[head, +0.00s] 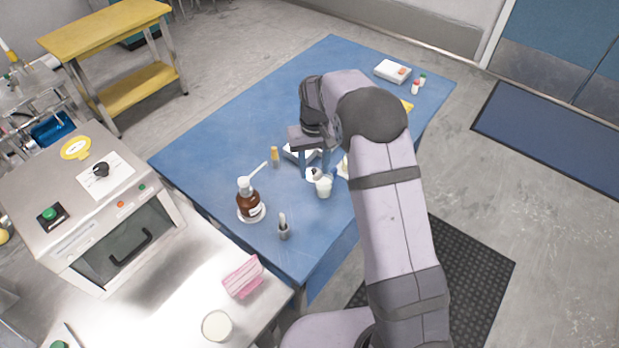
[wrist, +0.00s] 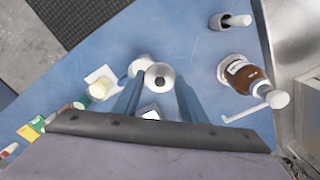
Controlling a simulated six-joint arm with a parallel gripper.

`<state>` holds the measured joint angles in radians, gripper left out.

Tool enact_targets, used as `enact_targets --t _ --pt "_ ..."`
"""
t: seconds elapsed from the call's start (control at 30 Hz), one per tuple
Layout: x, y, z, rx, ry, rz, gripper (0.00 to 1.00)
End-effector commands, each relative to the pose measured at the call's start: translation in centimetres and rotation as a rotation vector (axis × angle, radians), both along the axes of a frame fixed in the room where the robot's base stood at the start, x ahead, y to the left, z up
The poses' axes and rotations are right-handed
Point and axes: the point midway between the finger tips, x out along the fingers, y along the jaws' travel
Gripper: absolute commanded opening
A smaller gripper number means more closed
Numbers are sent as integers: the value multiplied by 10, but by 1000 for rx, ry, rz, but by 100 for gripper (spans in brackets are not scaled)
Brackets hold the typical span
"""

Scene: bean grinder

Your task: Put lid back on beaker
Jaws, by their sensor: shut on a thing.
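A pale round lid (head: 313,174) with a dark centre is held between the fingertips of my gripper (head: 314,172). It also shows in the wrist view (wrist: 159,77), between the two blue fingers. A small whitish beaker (head: 324,187) stands on the blue table, close in front of the lid in the head view. In the wrist view the beaker (wrist: 138,66) is just left of the lid and partly hidden by it. The lid appears apart from the beaker's mouth, off to one side; their exact height gap cannot be told.
A brown bottle (head: 249,205) stands on a dish left of the beaker. A small dark-topped vial (head: 283,227) stands at the front, and a yellow-topped item (head: 275,156) further back. A pale flat device (head: 299,152) lies behind my gripper. The table's (head: 220,140) left part is clear.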

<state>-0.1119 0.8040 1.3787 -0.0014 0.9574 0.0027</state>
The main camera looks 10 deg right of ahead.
Motion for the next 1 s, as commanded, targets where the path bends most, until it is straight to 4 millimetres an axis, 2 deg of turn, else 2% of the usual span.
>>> enact_targets --t 0.03,0.2,0.5,0.8,1.0 --pt "12 -7 4 0 -1 19 18" --pt "44 -30 9 -2 -1 104 18" --pt "83 -76 15 -4 0 255 18" --pt "96 -115 19 -6 -1 375 18" --pt "97 -127 20 -8 -1 416 18"
